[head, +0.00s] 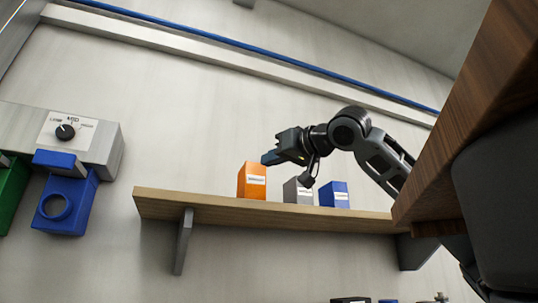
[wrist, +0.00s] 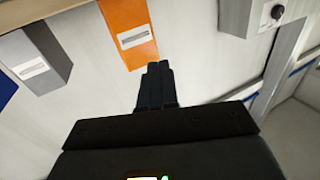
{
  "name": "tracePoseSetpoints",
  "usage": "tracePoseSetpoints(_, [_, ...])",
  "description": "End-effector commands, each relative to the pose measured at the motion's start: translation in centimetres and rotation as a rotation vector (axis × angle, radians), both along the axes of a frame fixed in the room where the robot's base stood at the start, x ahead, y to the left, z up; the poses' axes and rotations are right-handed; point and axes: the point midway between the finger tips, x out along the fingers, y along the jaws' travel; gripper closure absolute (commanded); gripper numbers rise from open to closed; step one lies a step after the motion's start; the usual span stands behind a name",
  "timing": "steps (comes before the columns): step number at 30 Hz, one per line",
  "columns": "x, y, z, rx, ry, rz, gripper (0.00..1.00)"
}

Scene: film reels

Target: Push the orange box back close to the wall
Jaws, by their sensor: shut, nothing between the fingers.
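The orange box (head: 252,181) stands upright on the wooden wall shelf (head: 250,208) in the head view, the leftmost of the boxes there. It also shows at the top of the wrist view (wrist: 128,32), with a white label on its face. My gripper (head: 268,158) is shut and empty, just right of the orange box's top in the head view. In the wrist view its shut fingertips (wrist: 157,70) point toward the box's labelled end. I cannot tell whether they touch it. The gap between the box and the wall (head: 190,100) is hidden.
A grey box (head: 298,191) and a blue box (head: 334,195) stand right of the orange box on the shelf. A grey unit with a dial (head: 65,131) is on the wall at left. The shelf's left end is clear. A dark wooden edge (head: 465,110) fills the near right.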

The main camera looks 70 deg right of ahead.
Motion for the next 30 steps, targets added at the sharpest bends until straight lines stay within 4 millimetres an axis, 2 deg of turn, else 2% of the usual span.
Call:
tracePoseSetpoints(5, [-0.2,0.0,0.3,-0.007,0.036,-0.039,1.0])
tracePoseSetpoints(18, [2.5,-3.5,-2.3,-0.007,0.036,-0.04,1.0])
tracePoseSetpoints(30, [2.7,-3.7,-2.4,-0.007,0.035,-0.038,1.0])
